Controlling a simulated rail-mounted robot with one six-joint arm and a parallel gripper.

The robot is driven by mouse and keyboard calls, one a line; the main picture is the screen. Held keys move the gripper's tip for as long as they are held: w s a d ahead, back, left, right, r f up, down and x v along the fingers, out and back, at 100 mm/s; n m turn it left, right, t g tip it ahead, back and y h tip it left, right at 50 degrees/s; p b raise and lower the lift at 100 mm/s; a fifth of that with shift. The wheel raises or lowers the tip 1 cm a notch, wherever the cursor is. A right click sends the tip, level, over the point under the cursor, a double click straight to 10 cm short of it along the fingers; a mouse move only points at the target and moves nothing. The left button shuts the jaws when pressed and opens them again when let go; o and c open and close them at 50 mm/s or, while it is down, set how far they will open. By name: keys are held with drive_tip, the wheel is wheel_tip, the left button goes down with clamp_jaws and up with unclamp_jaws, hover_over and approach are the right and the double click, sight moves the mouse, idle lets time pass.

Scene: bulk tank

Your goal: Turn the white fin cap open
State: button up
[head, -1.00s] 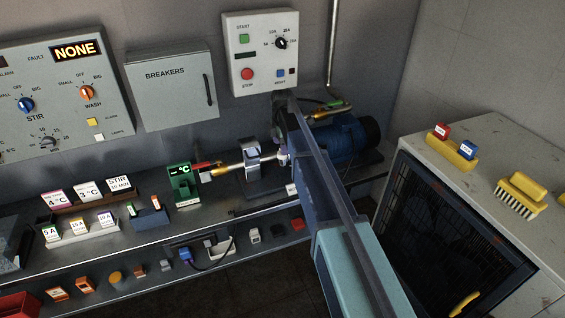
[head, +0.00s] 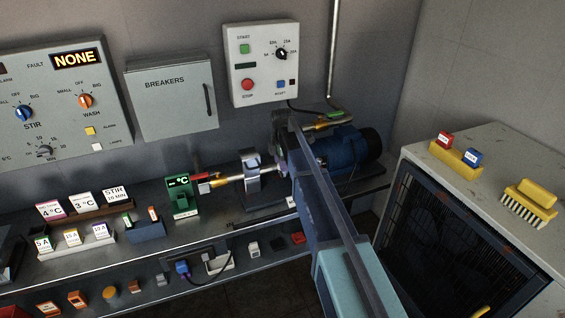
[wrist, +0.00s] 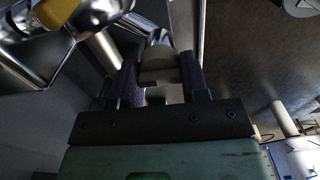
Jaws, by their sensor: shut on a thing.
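The white fin cap (wrist: 160,66) shows in the wrist view as a pale, rounded piece between the two dark purple fingers. My gripper (wrist: 160,80) is shut on it, with one finger against each side. How far the cap is turned cannot be told. In the head view my gripper (head: 281,145) is at the bench, between the metal bracket on the pipe and the blue motor (head: 345,150). My own arm hides most of the cap there.
A silver bracket (head: 249,172) and pipe stand just left of my gripper. The green temperature display (head: 181,195) is farther left. A control box (head: 262,65) hangs on the wall above. A grey cabinet (head: 485,165) with yellow holders on top stands to the right.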

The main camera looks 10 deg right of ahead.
drive_tip(key=shift+m, duration=0.3)
drive_tip(key=m, duration=0.3)
drive_tip(key=shift+m, duration=0.4)
drive_tip(key=m, duration=0.4)
drive_tip(key=shift+m, duration=0.3)
drive_tip(key=m, duration=0.8)
drive_tip(key=shift+m, duration=0.3)
drive_tip(key=o, duration=0.9)
